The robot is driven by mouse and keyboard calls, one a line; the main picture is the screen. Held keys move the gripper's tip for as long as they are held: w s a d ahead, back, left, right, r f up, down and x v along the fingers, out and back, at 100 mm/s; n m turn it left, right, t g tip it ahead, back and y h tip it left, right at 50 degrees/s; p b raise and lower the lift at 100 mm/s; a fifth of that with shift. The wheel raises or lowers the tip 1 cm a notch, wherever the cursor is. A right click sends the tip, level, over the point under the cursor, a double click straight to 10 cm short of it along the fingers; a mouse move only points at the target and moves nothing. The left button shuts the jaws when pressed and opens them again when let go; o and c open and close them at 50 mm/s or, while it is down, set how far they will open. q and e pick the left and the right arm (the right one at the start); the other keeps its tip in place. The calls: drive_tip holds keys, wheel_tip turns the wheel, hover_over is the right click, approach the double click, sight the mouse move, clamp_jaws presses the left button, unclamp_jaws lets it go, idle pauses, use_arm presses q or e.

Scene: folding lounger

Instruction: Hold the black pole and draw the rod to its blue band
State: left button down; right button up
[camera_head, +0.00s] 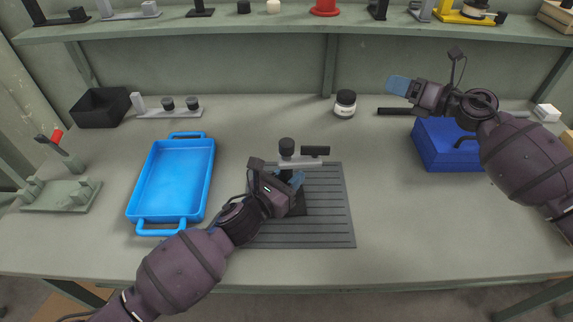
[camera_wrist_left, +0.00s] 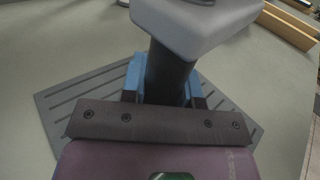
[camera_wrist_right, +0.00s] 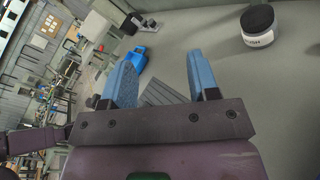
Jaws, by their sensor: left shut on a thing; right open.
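The black pole (camera_wrist_left: 170,75) stands upright in the left wrist view, with a grey clamp block (camera_wrist_left: 195,25) on top of it. In the head view the clamp (camera_head: 302,163) carries a black knob (camera_head: 286,146) and a short dark rod (camera_head: 315,150) pointing right. I see no blue band on it. My left gripper (camera_head: 294,181) is shut on the pole below the clamp, its blue fingers on either side. My right gripper (camera_head: 398,86) is open and empty, raised over the back right of the bench; its spread fingers show in the right wrist view (camera_wrist_right: 158,80).
A grooved grey mat (camera_head: 335,220) lies under the stand. A blue tray (camera_head: 146,190) is left of it, and a blue box (camera_head: 430,150) is below my right arm. A white jar with a black lid (camera_head: 345,104) stands behind. The bench front right is clear.

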drive_tip(key=s+a+r+n+g+y, duration=0.15)
drive_tip(key=a+n+g, duration=0.4)
drive_tip(key=a, duration=0.55)
drive_tip(key=r+n+g+h, duration=0.1)
drive_tip(key=n+g+h, duration=0.6)
drive_tip(key=n+h, duration=0.7)
hover_over(287, 143)
drive_tip(key=shift+w+a+r+n+t+y, duration=0.15)
drive_tip(key=shift+a+n+y, duration=0.1)
drive_tip(key=shift+n+y, duration=0.3)
drive_tip(key=shift+w+a+f+n+t+y, duration=0.1)
drive_tip(key=shift+w+a+n+y, duration=0.1)
drive_tip(key=shift+n+y, duration=0.25)
drive_tip(key=shift+s+d+r+n+t+h, duration=0.15)
drive_tip(key=shift+d+r+n+t+h, duration=0.2)
drive_tip(key=shift+h, duration=0.3)
drive_tip(key=shift+s+n+t+h, duration=0.15)
drive_tip(key=shift+n+h, duration=0.25)
drive_tip(key=shift+h, duration=0.2)
drive_tip(key=shift+f, duration=3.5)
drive_tip(key=shift+c, duration=0.5)
drive_tip(key=c, duration=0.8)
